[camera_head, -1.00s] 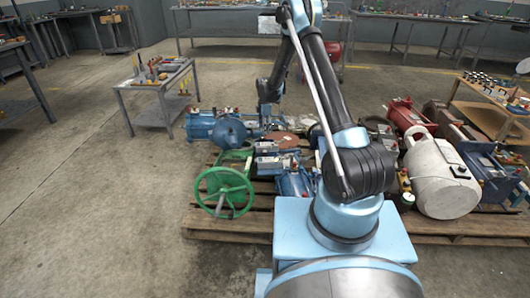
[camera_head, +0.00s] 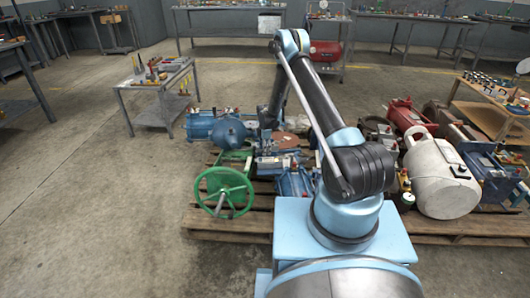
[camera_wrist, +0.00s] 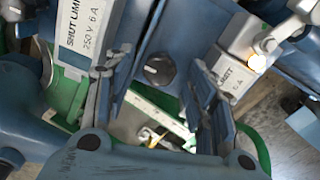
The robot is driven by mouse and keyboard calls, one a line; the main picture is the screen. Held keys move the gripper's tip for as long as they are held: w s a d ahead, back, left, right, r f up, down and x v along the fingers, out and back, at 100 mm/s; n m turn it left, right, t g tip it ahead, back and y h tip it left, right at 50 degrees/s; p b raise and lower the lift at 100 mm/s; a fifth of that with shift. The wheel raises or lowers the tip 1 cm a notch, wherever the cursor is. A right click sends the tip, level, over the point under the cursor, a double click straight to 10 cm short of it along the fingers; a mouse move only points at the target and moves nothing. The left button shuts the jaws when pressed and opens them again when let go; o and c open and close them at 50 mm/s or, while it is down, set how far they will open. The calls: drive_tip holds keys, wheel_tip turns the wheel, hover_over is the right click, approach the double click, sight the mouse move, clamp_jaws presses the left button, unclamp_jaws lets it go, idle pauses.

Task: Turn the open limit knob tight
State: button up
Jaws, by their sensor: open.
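A dark round knob (camera_wrist: 159,70) sits on a blue housing in the wrist view. My gripper (camera_wrist: 151,76) is open, with one finger to the left of the knob and one to the right, both apart from it. A pale box marked "SHUT LIMIT 250 V 6 A" (camera_wrist: 80,38) is to the left. A second pale box (camera_wrist: 238,66) with partly readable lettering is to the right. No label naming the dark knob can be read. In the head view, my gripper is largely hidden among the blue and grey equipment (camera_head: 293,180).
A green handwheel (camera_head: 224,191) stands left of the blue equipment on the wooden pallet (camera_head: 225,222). A white tank (camera_head: 440,180) and other machines crowd the right side. A small grey table (camera_head: 155,88) is at the left. The floor at the left is clear.

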drive_tip(key=shift+f, duration=0.55)
drive_tip(key=c, duration=1.1)
